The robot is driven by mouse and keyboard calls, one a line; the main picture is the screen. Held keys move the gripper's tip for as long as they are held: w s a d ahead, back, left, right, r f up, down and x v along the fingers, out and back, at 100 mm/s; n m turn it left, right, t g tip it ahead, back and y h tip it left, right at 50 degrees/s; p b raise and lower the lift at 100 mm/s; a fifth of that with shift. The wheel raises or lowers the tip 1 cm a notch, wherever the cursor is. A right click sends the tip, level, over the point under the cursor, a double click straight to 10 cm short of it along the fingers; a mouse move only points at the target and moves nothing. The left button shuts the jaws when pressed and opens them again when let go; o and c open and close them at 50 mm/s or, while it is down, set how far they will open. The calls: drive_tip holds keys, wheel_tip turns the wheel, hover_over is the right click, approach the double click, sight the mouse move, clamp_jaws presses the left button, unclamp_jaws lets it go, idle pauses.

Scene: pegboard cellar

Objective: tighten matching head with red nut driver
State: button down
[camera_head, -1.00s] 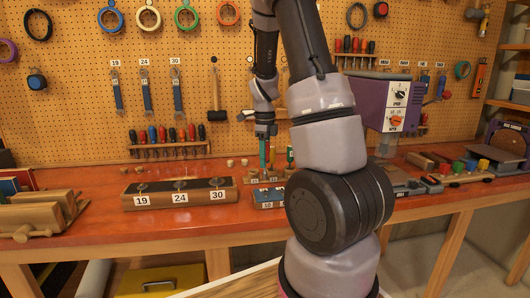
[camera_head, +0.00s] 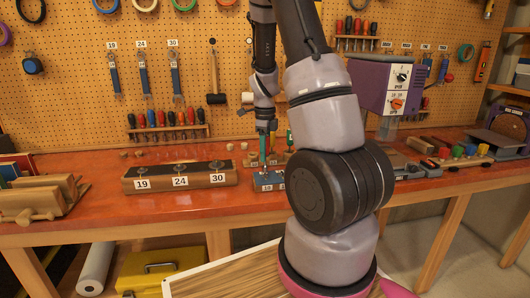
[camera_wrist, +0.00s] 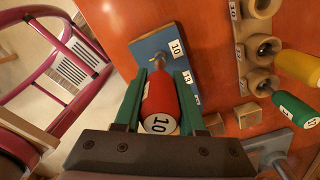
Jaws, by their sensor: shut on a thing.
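My gripper (camera_wrist: 162,82) has green fingers and is shut on the red nut driver (camera_wrist: 160,100), whose handle end is marked 10. The blue block (camera_wrist: 148,47) lies beyond it on the red bench, with labels 10 and 13 and a third partly hidden. The driver's metal end meets the block's position beside the 10 label; whether it is seated on the head there I cannot tell. In the head view my gripper (camera_head: 264,157) points down just above the blue block (camera_head: 263,187). My arm hides the block's right part.
A wooden block (camera_head: 205,190) labelled 19, 24, 30 stands left on the bench. A purple machine (camera_head: 385,88) stands right.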

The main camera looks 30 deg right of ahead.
drive_tip(key=shift+f, duration=0.95)
idle(0.6)
drive_tip(key=m, duration=0.5)
drive_tip(key=shift+f+m, duration=0.1)
drive_tip(key=shift+m, duration=0.2)
drive_tip(key=m, duration=0.5)
drive_tip(key=shift+s, duration=0.1)
drive_tip(key=shift+n, duration=0.3)
drive_tip(key=shift+r, duration=3.55)
